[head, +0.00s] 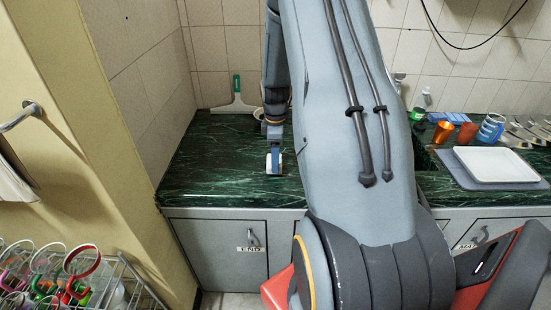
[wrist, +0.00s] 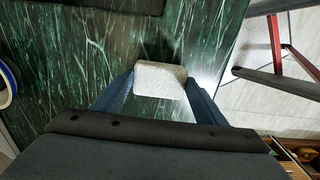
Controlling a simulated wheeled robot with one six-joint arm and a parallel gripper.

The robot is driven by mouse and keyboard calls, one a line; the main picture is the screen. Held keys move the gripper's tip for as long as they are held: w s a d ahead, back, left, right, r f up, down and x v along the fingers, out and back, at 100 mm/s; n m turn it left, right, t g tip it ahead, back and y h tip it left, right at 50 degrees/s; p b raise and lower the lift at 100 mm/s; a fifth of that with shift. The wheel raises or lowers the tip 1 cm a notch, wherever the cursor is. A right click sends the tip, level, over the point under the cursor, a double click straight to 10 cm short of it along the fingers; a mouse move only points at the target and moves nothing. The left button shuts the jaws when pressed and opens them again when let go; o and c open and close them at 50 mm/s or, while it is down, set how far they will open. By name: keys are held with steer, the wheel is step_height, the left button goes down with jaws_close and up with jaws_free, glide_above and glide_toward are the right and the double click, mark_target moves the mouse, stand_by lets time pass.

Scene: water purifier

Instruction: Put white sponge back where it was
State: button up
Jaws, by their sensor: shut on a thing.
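My gripper (wrist: 158,82) is shut on the white sponge (wrist: 160,73), with one blue finger on each side of it in the wrist view. In the head view, my gripper (head: 275,150) points down over the left part of the green marble counter (head: 215,165). The white sponge (head: 268,163) shows there as a small pale piece at the fingertips, partly covered by a finger. It is over or on the counter; I cannot tell whether it touches the surface.
A squeegee with a green handle (head: 236,90) stands against the back wall. On the right are a white tray (head: 497,163) on a grey mat, an orange cup (head: 443,132), a blue item (head: 458,117) and a bottle (head: 421,104). The counter left of my gripper is clear. My arm hides the middle.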

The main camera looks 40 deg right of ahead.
steer(key=shift+f, duration=0.7)
steer(key=shift+f, duration=0.1)
steer(key=o, duration=1.1)
step_height(320, 180, up, 12)
steer(key=b, duration=0.4)
steer(key=s+a+m, duration=0.3)
steer(key=s+a, duration=0.2)
steer(key=a, duration=0.3)
steer(key=s+a+r+m+t, duration=0.1)
steer(key=s+a+m, duration=0.3)
steer(key=a, duration=0.5)
steer(key=s+a+r+m, duration=0.1)
steer(key=s+a+m, duration=0.2)
steer(key=s+a, duration=0.3)
steer(key=shift+s+a+r+m+t, duration=0.1)
steer(key=shift+a+m+t, duration=0.2)
steer(key=shift+a, duration=1.05)
